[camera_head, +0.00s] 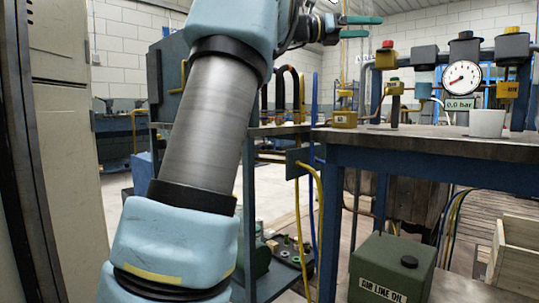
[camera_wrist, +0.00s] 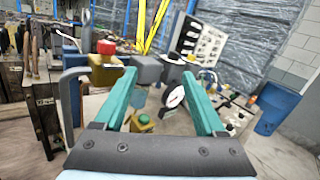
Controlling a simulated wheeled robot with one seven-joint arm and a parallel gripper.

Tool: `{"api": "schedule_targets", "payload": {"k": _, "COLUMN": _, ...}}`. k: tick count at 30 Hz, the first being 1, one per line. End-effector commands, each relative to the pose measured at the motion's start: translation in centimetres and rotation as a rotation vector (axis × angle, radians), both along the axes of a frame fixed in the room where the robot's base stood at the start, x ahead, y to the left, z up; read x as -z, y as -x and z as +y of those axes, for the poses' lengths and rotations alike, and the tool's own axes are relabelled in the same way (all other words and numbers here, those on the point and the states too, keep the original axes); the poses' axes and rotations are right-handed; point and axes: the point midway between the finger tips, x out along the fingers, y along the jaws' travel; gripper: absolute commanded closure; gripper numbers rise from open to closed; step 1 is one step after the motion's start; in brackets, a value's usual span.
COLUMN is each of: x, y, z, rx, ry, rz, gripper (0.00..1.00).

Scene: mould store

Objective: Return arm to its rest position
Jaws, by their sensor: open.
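My gripper (camera_head: 360,26) is at the top middle of the head view, its green fingers apart, raised above the level of the bench and to the left of the gauge. In the wrist view my gripper (camera_wrist: 162,98) shows two green fingers spread wide with nothing held between them. My arm crosses the left half of the head view from the bottom up to the top and hides part of the room behind it.
A workbench (camera_head: 430,142) on the right bears a round gauge (camera_head: 461,77) reading 0.0 bar, valves and a white cup (camera_head: 486,123). A green can (camera_head: 391,268) marked AIR LINE OIL stands below. A wooden crate (camera_head: 518,255) is at right. A blue bin (camera_wrist: 277,107) shows in the wrist view.

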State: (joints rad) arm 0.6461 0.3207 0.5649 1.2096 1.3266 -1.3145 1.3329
Motion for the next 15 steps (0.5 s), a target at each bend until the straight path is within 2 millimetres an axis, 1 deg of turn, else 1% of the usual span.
{"api": "schedule_targets", "payload": {"k": 5, "x": 0.6, "y": -3.0, "z": 2.2, "rx": -0.107, "ry": 0.113, "rz": 0.176, "gripper": 0.28}}
{"api": "schedule_targets", "payload": {"k": 8, "x": 1.4, "y": -5.1, "z": 3.9, "rx": -0.181, "ry": 0.195, "rz": 0.308, "gripper": 0.28}}
{"api": "schedule_targets", "payload": {"k": 11, "x": 2.8, "y": -7.3, "z": 6.1, "rx": -0.265, "ry": 0.291, "rz": 0.461, "gripper": 0.28}}
{"api": "schedule_targets", "payload": {"k": 14, "x": 5.0, "y": -9.5, "z": 8.7, "rx": -0.361, "ry": 0.401, "rz": 0.64, "gripper": 0.28}}
{"api": "schedule_targets", "payload": {"k": 15, "x": 6.3, "y": -10.5, "z": 10.1, "rx": -0.406, "ry": 0.453, "rz": 0.723, "gripper": 0.28}}
